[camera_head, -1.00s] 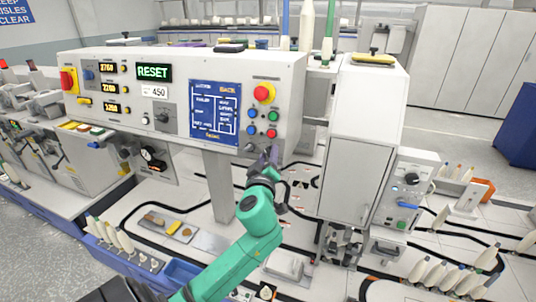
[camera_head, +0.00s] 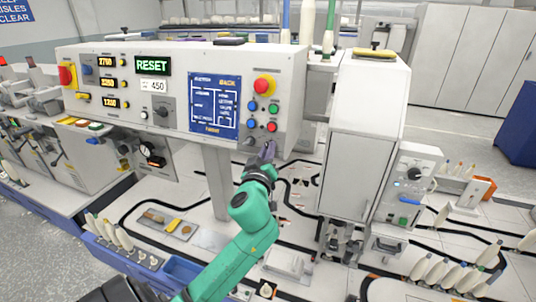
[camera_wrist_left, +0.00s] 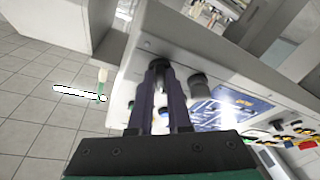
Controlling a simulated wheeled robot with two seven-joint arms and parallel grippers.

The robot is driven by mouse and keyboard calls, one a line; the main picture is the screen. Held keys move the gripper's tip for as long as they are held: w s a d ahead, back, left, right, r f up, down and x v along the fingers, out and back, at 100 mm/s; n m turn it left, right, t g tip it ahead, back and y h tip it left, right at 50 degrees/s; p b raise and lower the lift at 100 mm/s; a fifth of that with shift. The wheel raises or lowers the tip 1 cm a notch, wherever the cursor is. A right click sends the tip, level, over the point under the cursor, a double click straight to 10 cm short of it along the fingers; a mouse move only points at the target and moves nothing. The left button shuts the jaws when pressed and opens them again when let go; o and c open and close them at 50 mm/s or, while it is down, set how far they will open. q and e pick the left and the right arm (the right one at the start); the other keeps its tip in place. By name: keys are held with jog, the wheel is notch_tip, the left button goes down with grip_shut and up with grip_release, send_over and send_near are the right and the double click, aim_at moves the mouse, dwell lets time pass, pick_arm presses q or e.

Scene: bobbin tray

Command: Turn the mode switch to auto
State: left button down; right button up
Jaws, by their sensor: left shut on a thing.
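The machine's control panel (camera_head: 175,70) fills the left and middle of the head view. My left gripper (camera_head: 268,147) is at its lower right corner, below the red and blue buttons. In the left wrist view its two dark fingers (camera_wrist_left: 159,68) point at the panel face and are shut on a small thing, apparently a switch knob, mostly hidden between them. A dark round knob (camera_wrist_left: 198,87) sits just beside the fingers; it also shows in the head view (camera_head: 248,142), left of the gripper. I cannot read any switch label or setting. My right gripper is out of view.
A red stop button (camera_head: 264,86) on yellow is above the gripper, with a blue screen (camera_head: 214,105) to its left. A white cabinet (camera_head: 357,165) stands close on the right. A small box with a black knob (camera_head: 414,173) is beyond it.

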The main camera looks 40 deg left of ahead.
pick_arm(q)
jog(key=m+h, duration=0.1)
jog(key=m, duration=0.1)
jog(key=m+t+h, duration=0.1)
jog(key=m, duration=0.2)
jog(key=m+p, duration=0.1)
jog(key=m, duration=0.2)
jog(key=shift+a+r+t+h, duration=0.1)
jog(key=shift+a+t+h, duration=0.1)
jog(key=shift+t+h, duration=0.2)
jog(key=m+h+p, duration=0.1)
jog(key=m, duration=0.2)
jog(key=m+h+p, duration=0.1)
jog(key=m+p, duration=0.1)
jog(key=m, duration=0.1)
jog(key=shift+s+a+r+h, duration=0.1)
jog(key=shift+r+h, duration=0.05)
jog(key=shift+h, duration=0.15)
jog(key=m+h+p, duration=0.1)
jog(key=m+p, duration=0.1)
jog(key=m, duration=0.1)
jog(key=shift+a+m+p, duration=0.1)
jog(key=shift+m+p, duration=0.2)
jog(key=shift+m, duration=0.1)
jog(key=shift+m+h+p, duration=0.4)
jog(key=shift+m+p, duration=0.1)
jog(key=shift+m, duration=0.3)
jog(key=c, duration=0.9)
grip_release()
jog(key=shift+f, duration=0.2)
